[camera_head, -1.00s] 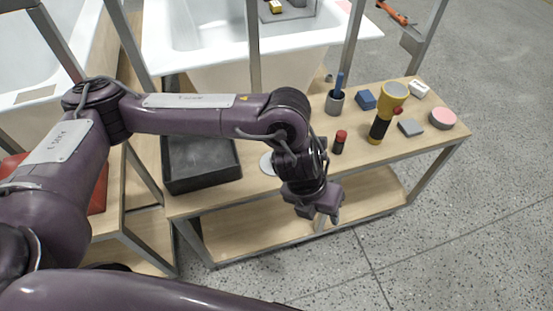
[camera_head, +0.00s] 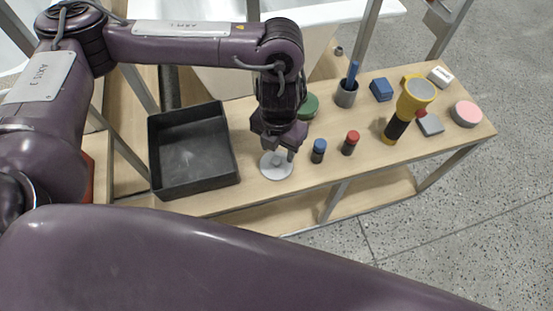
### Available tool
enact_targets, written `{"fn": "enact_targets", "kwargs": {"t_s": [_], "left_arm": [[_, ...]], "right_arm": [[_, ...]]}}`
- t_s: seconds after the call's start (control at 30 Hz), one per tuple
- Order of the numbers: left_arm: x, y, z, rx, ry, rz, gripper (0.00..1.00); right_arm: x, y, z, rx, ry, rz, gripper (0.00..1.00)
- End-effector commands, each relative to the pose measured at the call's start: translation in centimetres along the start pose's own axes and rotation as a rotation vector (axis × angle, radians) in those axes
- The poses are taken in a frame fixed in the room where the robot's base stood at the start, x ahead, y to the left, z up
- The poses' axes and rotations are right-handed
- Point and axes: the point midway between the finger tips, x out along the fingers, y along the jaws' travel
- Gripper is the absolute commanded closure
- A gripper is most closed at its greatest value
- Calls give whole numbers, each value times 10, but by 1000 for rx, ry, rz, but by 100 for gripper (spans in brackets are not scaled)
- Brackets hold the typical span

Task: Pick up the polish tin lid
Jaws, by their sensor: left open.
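A flat, round, light-grey disc, which looks like the polish tin lid (camera_head: 276,168), lies on the wooden bench right of the black tray. My left gripper (camera_head: 284,152) points down just above it and covers its back part. The fingers are apart, and no held object shows between them. Whether they touch the lid cannot be told. A green round tin (camera_head: 309,106) sits behind the gripper, partly hidden by it. My right gripper is out of view.
A black tray (camera_head: 158,165) stands left. Blue-capped (camera_head: 318,151) and red-capped (camera_head: 350,143) bottles stand close right of the lid. Farther right are a grey cup (camera_head: 346,97), blue block (camera_head: 381,90), yellow-black flashlight (camera_head: 398,126), grey block (camera_head: 430,125) and pink-topped tin (camera_head: 466,113).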

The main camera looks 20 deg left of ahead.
Motion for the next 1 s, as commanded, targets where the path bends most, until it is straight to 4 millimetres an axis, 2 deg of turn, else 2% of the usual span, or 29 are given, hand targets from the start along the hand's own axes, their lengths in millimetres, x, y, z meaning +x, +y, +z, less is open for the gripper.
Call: {"fn": "enact_targets", "kwargs": {"t_s": [0.17,0.3,0.6,1.0], "left_arm": [[29,4,-4,-3,5,-2,51],[46,4,-4,-2,3,-3,51],[49,4,-3,0,-1,-1,51],[49,4,-3,0,-1,-1,99]], "right_arm": [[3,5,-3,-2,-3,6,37],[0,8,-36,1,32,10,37],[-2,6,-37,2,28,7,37],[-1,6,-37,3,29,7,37]]}}
